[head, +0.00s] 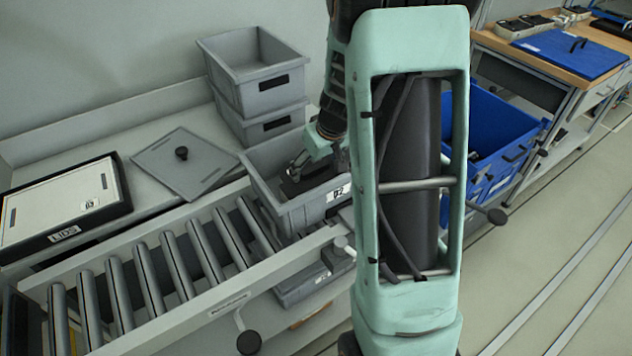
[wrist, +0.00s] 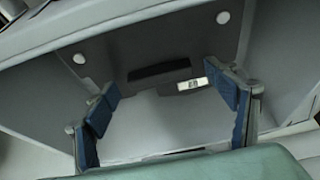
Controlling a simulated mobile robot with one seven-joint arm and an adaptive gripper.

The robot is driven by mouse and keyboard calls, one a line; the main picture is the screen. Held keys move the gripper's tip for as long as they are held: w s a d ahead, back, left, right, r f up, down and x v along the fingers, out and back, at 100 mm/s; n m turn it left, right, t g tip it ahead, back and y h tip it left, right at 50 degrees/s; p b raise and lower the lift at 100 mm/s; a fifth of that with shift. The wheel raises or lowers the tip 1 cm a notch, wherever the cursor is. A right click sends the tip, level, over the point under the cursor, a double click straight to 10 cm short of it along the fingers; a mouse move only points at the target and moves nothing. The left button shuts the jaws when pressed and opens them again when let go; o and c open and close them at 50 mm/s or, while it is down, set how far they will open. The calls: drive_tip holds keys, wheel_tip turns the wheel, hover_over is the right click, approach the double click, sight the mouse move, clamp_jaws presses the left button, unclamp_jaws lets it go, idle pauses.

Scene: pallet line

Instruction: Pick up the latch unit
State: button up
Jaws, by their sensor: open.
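The dark unit (head: 296,187), which I take to be the latch unit, lies in a grey bin (head: 298,224) with a "02" label on the roller line. My gripper (head: 298,170) reaches down into this bin above it. In the wrist view, the dark unit (wrist: 128,52) shows a black slot, a small white label and pale round spots. My gripper (wrist: 165,102) is open, its blue-padded fingers apart on the left and right, with a pale area between them. I cannot tell whether the fingers touch the unit. The arm covers part of the head view.
Grey bins (head: 252,72) are stacked behind. A flat grey lid (head: 184,163) with a knob and a box labelled "LIDS" (head: 66,205) lie on the left. Rollers (head: 162,268) run at the front left. A blue crate (head: 490,125) stands right of the arm.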

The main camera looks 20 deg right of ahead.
drive_tip(key=shift+c, duration=0.3)
drive_tip(key=shift+r, duration=0.1)
drive_tip(key=c, duration=1.9)
